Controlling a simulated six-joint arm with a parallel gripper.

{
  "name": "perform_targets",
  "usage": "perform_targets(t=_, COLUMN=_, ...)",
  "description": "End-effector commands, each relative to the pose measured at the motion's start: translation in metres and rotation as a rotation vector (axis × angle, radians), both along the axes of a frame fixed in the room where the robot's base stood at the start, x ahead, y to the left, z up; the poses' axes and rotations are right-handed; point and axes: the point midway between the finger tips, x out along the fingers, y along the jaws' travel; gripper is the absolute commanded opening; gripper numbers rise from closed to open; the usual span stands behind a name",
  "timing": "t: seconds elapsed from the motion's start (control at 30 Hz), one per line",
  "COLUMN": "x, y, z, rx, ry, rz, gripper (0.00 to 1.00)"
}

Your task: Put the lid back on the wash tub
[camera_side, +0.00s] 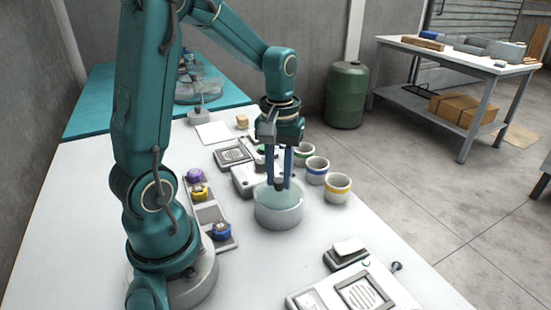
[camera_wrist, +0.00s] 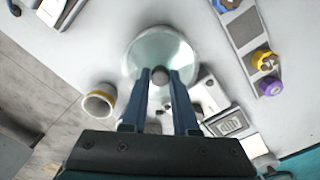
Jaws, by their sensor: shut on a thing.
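The wash tub (camera_side: 278,216) is a round, pale grey tub on the white table, in the middle of the side view. A round, translucent greenish lid (camera_wrist: 160,48) with a dark knob (camera_wrist: 160,76) lies over its top. My gripper (camera_side: 279,186) points straight down above the tub, its blue fingers shut on the lid's knob. In the wrist view my gripper (camera_wrist: 160,74) has the knob between its fingertips. The lid looks level and centred over the tub; I cannot tell whether it touches the rim all round.
Cups with a yellow band (camera_side: 338,188), a blue band (camera_side: 316,171) and a green band (camera_side: 303,154) stand right of the tub. A tray (camera_side: 211,214) with coloured brushes lies left. Grey devices sit behind and at front right (camera_side: 362,292). The table in front is clear.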

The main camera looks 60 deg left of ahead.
Motion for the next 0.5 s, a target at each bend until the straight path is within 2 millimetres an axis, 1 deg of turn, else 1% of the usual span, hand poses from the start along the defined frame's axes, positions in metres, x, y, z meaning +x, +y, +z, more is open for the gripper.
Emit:
perform_targets(t=0.43, x=0.0001, y=0.0000, z=-0.0004, rx=0.000, ry=0.000, rz=0.000, gripper=0.00)
perform_targets(t=0.47, x=0.0001, y=0.0000, z=-0.0004, rx=0.000, ry=0.000, rz=0.000, gripper=0.36)
perform_targets(t=0.5, x=0.0001, y=0.0000, z=-0.0004, rx=0.000, ry=0.000, rz=0.000, gripper=0.51)
